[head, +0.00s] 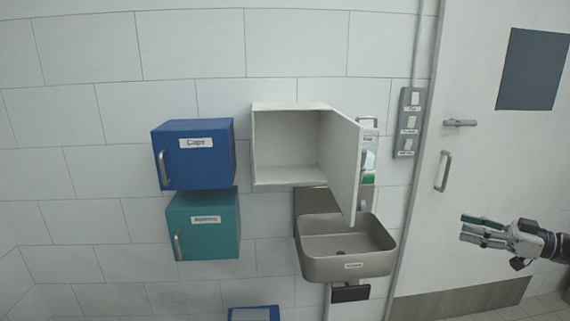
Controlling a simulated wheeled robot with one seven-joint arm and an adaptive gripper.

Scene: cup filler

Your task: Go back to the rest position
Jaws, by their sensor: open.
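My gripper (474,230) shows at the right edge of the head view, in front of the grey-white door. Its fingers point left and are open, with nothing between them. My arm reaches in from the right edge. The gripper is apart from the cabinets and the sink.
A white cabinet (286,183) on the wall stands open and looks empty; its door (340,165) swings outward. Blue (195,170) and teal (205,245) boxes hang left, shut. A sink (345,265) is below. A door (470,60) with a handle (443,171) is behind my gripper.

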